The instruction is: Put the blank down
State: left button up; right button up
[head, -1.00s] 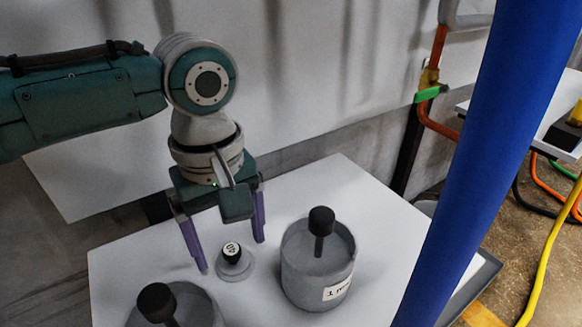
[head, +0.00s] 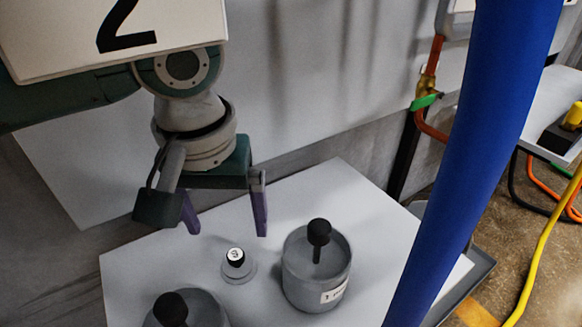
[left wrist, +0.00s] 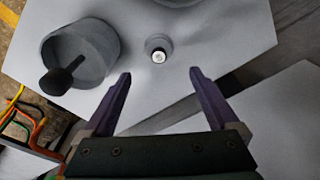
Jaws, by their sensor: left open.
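The blank (head: 237,266) is a small grey disc with a black knob and a white marked top. It stands upright on the white table (head: 275,205) in the head view, and it also shows in the left wrist view (left wrist: 158,50). My left gripper (head: 228,232) has purple fingers, is open and empty, and hangs above and behind the blank, apart from it. In the left wrist view the blank lies beyond and between the open fingertips (left wrist: 161,75). My right gripper is not in view.
A grey pot (head: 316,275) with a black-knobbed rod and a label stands right of the blank. A second pot (head: 190,308) stands front left, partly cut off. A thick blue column (head: 465,150) blocks the right side. A white sign with a 2 (head: 110,35) covers the upper left.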

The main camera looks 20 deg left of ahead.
aim_at(235, 254)
pick_arm(q)
jog(key=f+b, duration=0.2)
jog(key=f, duration=0.1)
jog(key=shift+w+f, duration=0.2)
jog(key=shift+f, duration=0.1)
notch_tip(235, 254, down, 5)
jog(key=b, duration=0.4)
jog(key=shift+w+r, duration=0.1)
jog(key=shift+r, duration=0.15)
jog(key=shift+c, duration=0.4)
grip_shut()
